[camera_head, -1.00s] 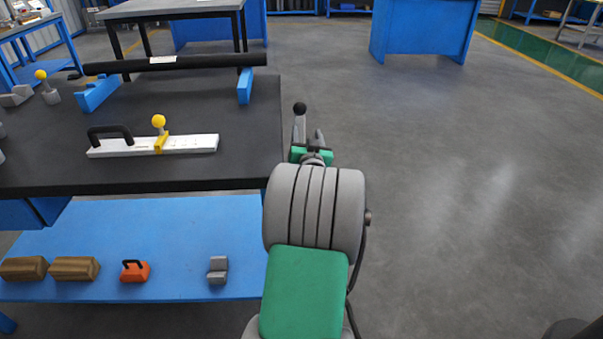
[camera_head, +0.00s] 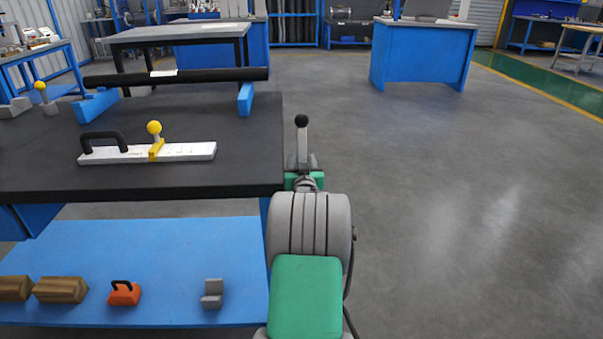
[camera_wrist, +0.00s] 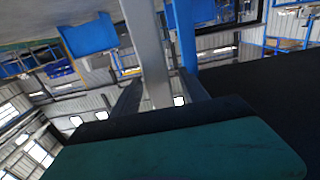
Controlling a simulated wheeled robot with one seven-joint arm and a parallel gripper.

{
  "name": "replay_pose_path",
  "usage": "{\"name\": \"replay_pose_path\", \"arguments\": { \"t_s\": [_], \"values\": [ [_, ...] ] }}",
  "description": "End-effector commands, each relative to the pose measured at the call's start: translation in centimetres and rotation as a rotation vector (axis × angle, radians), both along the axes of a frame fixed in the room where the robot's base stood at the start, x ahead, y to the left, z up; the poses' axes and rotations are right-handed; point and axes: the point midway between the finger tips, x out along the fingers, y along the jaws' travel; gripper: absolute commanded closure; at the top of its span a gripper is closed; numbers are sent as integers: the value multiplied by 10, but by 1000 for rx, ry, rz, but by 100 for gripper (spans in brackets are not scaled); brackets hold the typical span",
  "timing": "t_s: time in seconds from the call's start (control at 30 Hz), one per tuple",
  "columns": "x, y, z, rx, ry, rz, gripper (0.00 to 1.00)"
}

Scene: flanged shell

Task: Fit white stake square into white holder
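My gripper (camera_head: 304,182) is off the right edge of the black table (camera_head: 230,182) in the head view. A pale grey-white square-sided bar (camera_head: 302,150) with a black ball on top stands upright from it. The wrist view shows the same bar (camera_wrist: 148,50) between my two dark fingers, and I seem to be shut on it. A long white bar (camera_head: 190,151) with a black handle lies on the table to the left. A yellow piece with a yellow ball (camera_head: 154,130) sits on it. Which piece is the holder I cannot tell for sure.
A black tube (camera_head: 200,75) lies on blue supports (camera_head: 246,98) at the table's back. A grey block with a yellow ball (camera_head: 46,104) stands at far left. Several blocks, one an orange block (camera_head: 124,294), lie on the blue lower shelf (camera_head: 170,260). Open floor lies right.

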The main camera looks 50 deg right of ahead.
Motion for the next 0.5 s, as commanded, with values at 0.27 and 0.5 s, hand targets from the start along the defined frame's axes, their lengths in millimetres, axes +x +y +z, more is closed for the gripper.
{"name": "replay_pose_path", "arguments": {
  "t_s": [0.27, 0.5],
  "values": [
    [0, 0, 0, 0, 0, 0, 72],
    [0, 0, 0, 1, 0, 0, 91]
  ]
}}
